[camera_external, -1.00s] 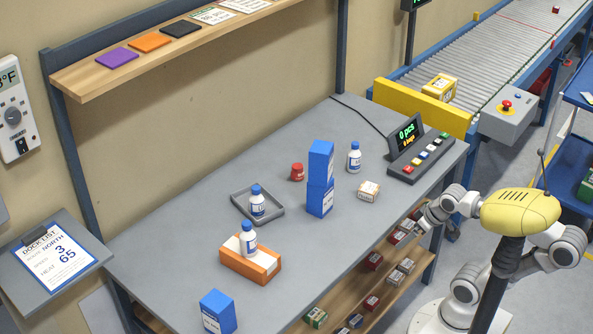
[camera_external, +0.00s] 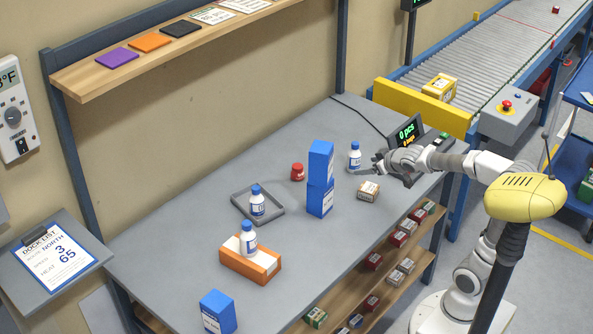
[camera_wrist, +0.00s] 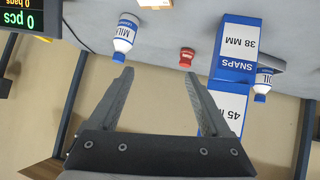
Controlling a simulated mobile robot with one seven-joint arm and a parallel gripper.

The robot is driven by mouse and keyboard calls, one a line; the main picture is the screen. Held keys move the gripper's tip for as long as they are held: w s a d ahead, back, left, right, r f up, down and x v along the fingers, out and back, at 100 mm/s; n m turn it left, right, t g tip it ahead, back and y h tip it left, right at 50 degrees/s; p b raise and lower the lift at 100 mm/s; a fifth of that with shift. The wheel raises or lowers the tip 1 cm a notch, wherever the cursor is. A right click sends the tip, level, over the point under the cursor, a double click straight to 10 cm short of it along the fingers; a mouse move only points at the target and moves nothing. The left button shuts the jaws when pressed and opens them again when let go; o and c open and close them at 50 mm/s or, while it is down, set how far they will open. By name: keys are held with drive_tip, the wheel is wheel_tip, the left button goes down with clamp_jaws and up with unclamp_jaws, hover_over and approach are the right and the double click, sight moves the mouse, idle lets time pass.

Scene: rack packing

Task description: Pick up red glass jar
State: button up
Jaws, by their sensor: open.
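The red glass jar (camera_external: 297,172) stands on the grey table, behind and left of the tall stack of blue boxes (camera_external: 320,180). My gripper (camera_external: 368,172) is over the right part of the table, to the right of the blue stack and apart from the jar. In the wrist view my gripper (camera_wrist: 158,78) is open with nothing between its fingers.
A white bottle with a blue cap (camera_external: 354,157) stands close by my gripper. A small carton (camera_external: 367,191) lies below it. A grey tray (camera_external: 274,219) holds another bottle. An orange box (camera_external: 263,268) bears a third. A counter display (camera_external: 407,132) stands at the back right.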

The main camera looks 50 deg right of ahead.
drive_tip(key=w+d+n+t+p, duration=0.1)
drive_tip(key=w+d+t+p, duration=0.1)
drive_tip(key=w, duration=0.8)
drive_tip(key=n+t+y+p, duration=0.1)
drive_tip(key=n+y+p, duration=0.2)
drive_tip(key=y, duration=0.2)
approach(302, 166)
drive_tip(key=w+d+r, duration=0.2)
drive_tip(key=w+r, duration=0.1)
drive_tip(key=f+y, duration=0.1)
drive_tip(key=w+f+n+y, duration=0.1)
drive_tip(key=f, duration=0.1)
drive_tip(key=w+a+f+p, duration=0.1)
drive_tip(key=shift+a+f+g+y, duration=0.1)
drive_tip(key=shift+f+g+y, duration=0.05)
drive_tip(key=shift+g+y, duration=0.25)
drive_tip(key=shift+a+f+n+y, duration=0.3)
drive_tip(key=shift+f+n, duration=0.1)
drive_tip(key=shift+f, duration=0.15)
drive_tip(key=shift+w+f, duration=0.15)
drive_tip(key=shift+f, duration=0.05)
drive_tip(key=shift+b+x, duration=0.6)
drive_tip(key=shift+x, duration=1.65)
drive_tip(key=shift+a, duration=0.1)
clamp_jaws()
